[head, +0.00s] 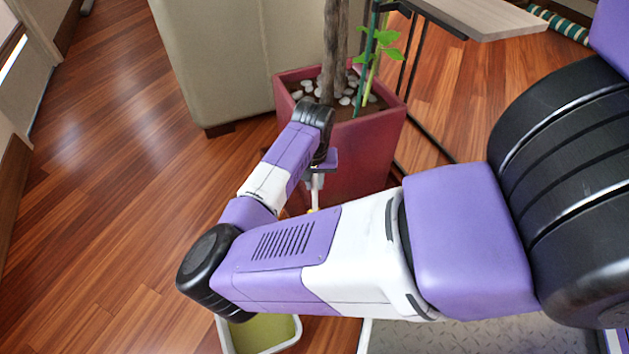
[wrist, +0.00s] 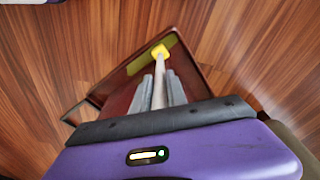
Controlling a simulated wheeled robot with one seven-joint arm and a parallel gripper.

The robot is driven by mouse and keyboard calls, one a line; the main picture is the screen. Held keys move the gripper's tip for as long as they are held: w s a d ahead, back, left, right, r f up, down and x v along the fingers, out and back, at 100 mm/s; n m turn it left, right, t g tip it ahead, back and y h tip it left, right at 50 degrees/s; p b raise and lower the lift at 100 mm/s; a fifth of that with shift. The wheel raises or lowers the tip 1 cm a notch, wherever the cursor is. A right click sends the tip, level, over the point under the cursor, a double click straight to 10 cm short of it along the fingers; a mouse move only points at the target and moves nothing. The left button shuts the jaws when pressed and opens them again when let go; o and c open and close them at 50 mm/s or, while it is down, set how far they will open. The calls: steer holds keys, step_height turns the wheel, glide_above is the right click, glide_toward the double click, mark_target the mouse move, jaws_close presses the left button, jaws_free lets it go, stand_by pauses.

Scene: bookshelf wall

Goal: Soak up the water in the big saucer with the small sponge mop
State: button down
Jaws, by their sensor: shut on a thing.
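My gripper (head: 318,178) is shut on the pale handle of the small sponge mop (head: 315,197), in front of the red square planter (head: 352,165). In the wrist view the two grey fingers of my gripper (wrist: 161,90) hold the handle between them. The mop's yellow sponge head (wrist: 160,51) points away from my gripper. It overlaps an olive-yellow strip, seemingly the water (wrist: 138,64), inside the brown rim of the big saucer (wrist: 197,62). I cannot tell whether the sponge touches it. In the head view my arm hides the saucer.
A white-rimmed container with a yellow-green inside (head: 262,334) stands on the floor below my arm. A beige cabinet or sofa side (head: 215,60) is behind the planter. A wooden-topped stand (head: 480,18) is at the right. The wooden floor (head: 120,180) at left is clear.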

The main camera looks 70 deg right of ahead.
mark_target(315, 192)
steer(key=shift+f, duration=1.6)
stand_by(3.9)
stand_by(1.1)
